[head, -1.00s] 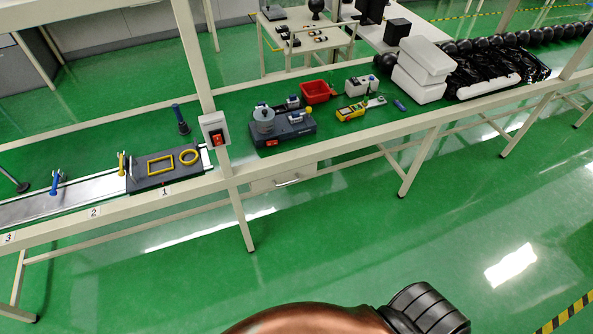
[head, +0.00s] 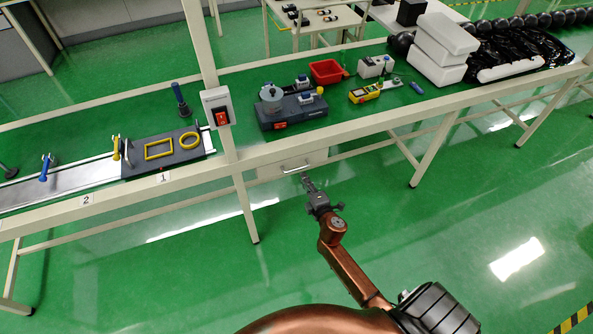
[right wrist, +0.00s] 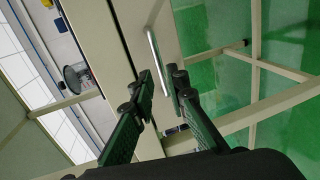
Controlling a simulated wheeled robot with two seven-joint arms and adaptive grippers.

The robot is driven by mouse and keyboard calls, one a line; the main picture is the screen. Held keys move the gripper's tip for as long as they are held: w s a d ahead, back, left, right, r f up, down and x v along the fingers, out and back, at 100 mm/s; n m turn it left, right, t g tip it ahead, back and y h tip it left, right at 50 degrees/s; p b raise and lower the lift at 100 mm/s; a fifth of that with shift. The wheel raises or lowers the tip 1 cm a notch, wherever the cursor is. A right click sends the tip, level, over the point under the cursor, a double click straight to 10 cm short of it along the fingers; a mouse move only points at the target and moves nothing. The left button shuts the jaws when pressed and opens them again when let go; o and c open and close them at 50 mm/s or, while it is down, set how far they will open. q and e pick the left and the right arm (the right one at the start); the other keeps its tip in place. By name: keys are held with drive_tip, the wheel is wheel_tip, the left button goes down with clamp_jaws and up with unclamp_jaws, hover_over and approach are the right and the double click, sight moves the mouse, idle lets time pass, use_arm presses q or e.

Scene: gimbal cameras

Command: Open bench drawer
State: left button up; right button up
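The bench drawer (head: 275,170) is a pale box front under the bench top, just right of the leg below the red switch. It looks closed. Its silver bar handle (head: 297,168) faces me. My right gripper (head: 305,179) is just in front of the handle in the head view. In the right wrist view, the two dark fingers of the right gripper (right wrist: 162,83) are apart, with the handle (right wrist: 154,58) running down into the gap between the fingertips. Its lower end is partly hidden, and I cannot tell whether a finger touches it. My left gripper is not in view.
The bench top above the drawer (head: 345,128) carries a grey device (head: 290,110), a red bin (head: 326,71), a yellow meter (head: 364,93) and white boxes (head: 440,52). A bench leg (head: 245,205) stands left of the drawer. The green floor in front is clear.

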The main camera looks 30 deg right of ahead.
sight(298, 169)
drive_tip(key=b+x, duration=0.2)
drive_tip(key=x, duration=0.5)
drive_tip(key=shift+w+a, duration=0.1)
drive_tip(key=shift+w, duration=0.2)
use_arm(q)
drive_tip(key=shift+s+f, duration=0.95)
use_arm(e)
drive_tip(key=shift+c, duration=0.4)
clamp_jaws()
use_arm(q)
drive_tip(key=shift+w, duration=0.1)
use_arm(e)
drive_tip(key=shift+a, duration=0.1)
